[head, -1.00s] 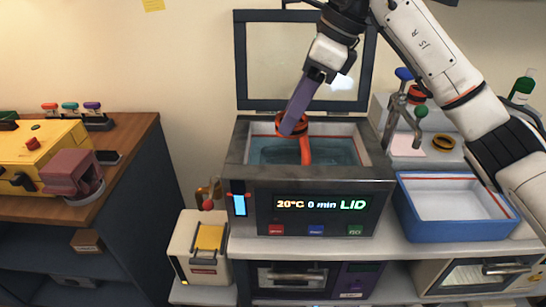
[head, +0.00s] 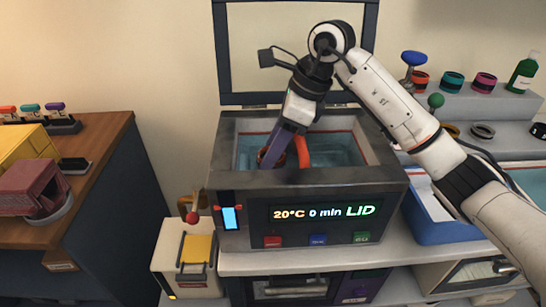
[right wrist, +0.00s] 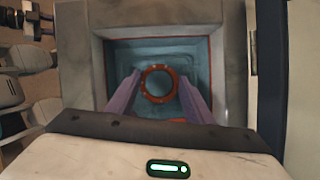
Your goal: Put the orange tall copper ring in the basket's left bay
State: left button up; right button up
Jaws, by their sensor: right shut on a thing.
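My right gripper (head: 273,159) reaches down through the open top of the grey bath (head: 228,158). It is shut on an orange-brown copper ring, held between its purple fingers. The ring (right wrist: 158,99) shows face-on between the fingertips in the right wrist view, above the blue-teal interior of the bath. In the head view the fingers partly hide the ring. An orange upright piece (head: 302,150) stands in the bath just right of the ring. The basket's bays cannot be made out clearly. My left gripper is not in view.
The bath's lid (head: 297,95) stands open behind it. A blue tray (head: 426,218) is at the right, partly behind my arm. Several coloured rings stand on the back-right shelf. A white box with a yellow top (head: 196,249) is at lower left.

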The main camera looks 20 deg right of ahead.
jog(key=shift+f, duration=1.35)
jog(key=shift+f, duration=0.15)
jog(key=o, duration=1.2)
jog(key=shift+r, duration=0.25)
jog(key=v, duration=1.1)
jog(key=shift+d+r, duration=0.2)
jog(key=shift+r, duration=0.2)
